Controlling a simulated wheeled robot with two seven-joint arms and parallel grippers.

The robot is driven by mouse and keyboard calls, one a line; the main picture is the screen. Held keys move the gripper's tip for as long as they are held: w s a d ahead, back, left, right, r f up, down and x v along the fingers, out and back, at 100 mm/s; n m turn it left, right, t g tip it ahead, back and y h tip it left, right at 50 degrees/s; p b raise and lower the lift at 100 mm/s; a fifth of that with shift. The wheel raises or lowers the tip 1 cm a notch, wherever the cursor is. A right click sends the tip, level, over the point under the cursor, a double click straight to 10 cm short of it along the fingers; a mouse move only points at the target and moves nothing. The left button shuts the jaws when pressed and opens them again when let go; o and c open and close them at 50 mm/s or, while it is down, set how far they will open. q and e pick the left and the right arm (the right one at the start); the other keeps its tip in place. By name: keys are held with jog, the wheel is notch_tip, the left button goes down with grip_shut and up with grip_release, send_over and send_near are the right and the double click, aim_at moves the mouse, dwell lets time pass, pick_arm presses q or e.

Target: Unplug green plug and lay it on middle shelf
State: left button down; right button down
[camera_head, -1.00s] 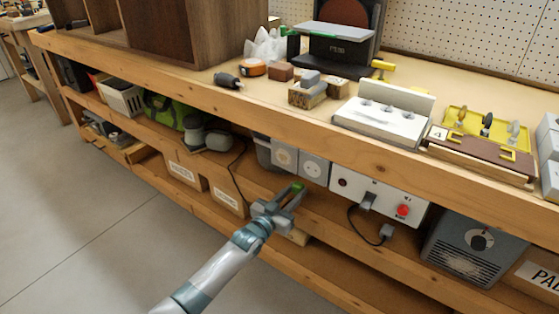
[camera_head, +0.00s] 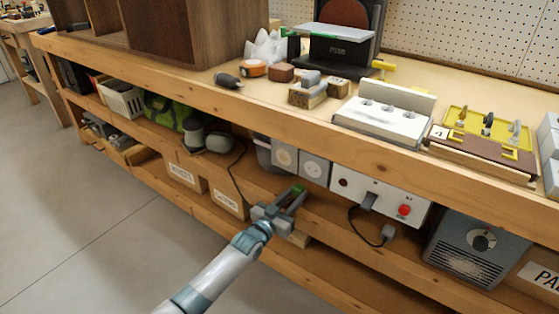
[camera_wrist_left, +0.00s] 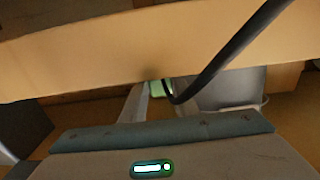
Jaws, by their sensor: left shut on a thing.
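The green plug (camera_head: 297,189) is at the fingertips of my left gripper (camera_head: 295,195), in front of the middle shelf (camera_head: 262,180). In the left wrist view the green plug (camera_wrist_left: 160,88) is between the fingers, partly hidden. A black cord (camera_wrist_left: 225,58) loops down to it. My left gripper is shut on the plug. Grey socket plates (camera_head: 314,168) are just behind and above it. The plug appears apart from them, but I cannot tell for sure. My right gripper is not in view.
A white panel (camera_head: 345,196) with a red button (camera_head: 404,210) and another cord is right of the sockets. A grey heater-like box (camera_head: 475,250) is further right. Labelled cardboard boxes (camera_head: 228,203) are below left. The bench's front edge (camera_head: 270,118) overhangs the shelf.

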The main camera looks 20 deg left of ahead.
pick_arm(q)
jog(key=shift+s+a+f, duration=0.1)
jog(key=shift+s+f, duration=0.15)
jog(key=shift+f, duration=0.8)
jog(key=c, duration=1.3)
grip_release()
jog(key=shift+w+f, duration=0.1)
jog(key=shift+f, duration=0.05)
jog(key=shift+r, duration=0.2)
jog(key=o, duration=0.3)
jog(key=shift+r, duration=0.1)
jog(key=shift+r, duration=0.1)
